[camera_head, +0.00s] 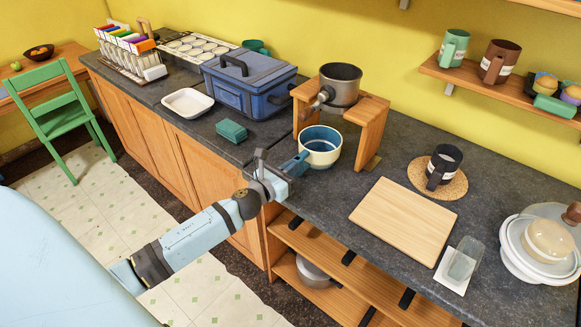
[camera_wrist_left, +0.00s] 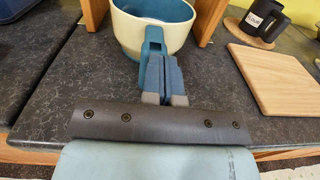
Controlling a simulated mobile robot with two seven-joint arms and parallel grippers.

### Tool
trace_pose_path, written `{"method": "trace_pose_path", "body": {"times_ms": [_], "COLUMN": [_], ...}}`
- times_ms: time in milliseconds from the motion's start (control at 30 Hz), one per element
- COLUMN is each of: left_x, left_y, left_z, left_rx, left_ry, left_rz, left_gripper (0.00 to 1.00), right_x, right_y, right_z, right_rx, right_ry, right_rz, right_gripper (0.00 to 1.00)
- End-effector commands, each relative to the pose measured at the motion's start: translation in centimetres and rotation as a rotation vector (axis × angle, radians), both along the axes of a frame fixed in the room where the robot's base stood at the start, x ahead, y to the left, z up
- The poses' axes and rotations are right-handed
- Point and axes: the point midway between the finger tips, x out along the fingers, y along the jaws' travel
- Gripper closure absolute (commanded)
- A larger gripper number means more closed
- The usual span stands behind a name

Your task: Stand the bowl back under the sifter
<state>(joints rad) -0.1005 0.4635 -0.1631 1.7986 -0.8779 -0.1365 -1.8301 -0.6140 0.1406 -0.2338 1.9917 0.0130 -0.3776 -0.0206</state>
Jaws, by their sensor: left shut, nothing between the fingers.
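The bowl (camera_head: 321,158), cream outside and teal inside, stands upright on the dark counter at the front of the wooden stand's opening. It also shows in the left wrist view (camera_wrist_left: 178,42), with a teal handle (camera_wrist_left: 153,42) toward me. The grey sifter (camera_head: 341,90) rests in the top of the stand (camera_head: 372,118), above and behind the bowl. I cannot tell how far the bowl is under it. My left gripper (camera_head: 285,168) is shut and empty at the bowl's handle; its blue fingers (camera_wrist_left: 164,75) partly cover the handle. My right gripper is not in view.
A blue toolbox-like case (camera_head: 248,88) and a small green block (camera_head: 231,131) are left of the stand. A cutting board (camera_head: 403,217) and a dark mug (camera_head: 443,167) on a cork mat are to the right. Bare counter lies between the stand and the board.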

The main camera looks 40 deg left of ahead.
Motion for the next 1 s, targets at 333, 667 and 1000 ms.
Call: {"method": "trace_pose_path", "body": {"times_ms": [333,667,1000], "left_x": [0.6,6.3,7.3], "left_y": [-0.1,-0.7,-0.8], "left_z": [0.1,0.1,0.0], "left_rx": [0.0,-0.001,0.0], "left_ry": [-0.002,-0.002,-0.001], "left_rz": [-0.001,0.0,0.0], "left_gripper": [1.0,1.0,1.0], "right_x": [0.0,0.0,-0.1], "right_y": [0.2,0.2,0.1], "right_z": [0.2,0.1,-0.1], "right_rx": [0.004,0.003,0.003], "right_ry": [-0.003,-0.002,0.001], "right_rz": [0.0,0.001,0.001], "right_gripper": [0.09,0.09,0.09]}}
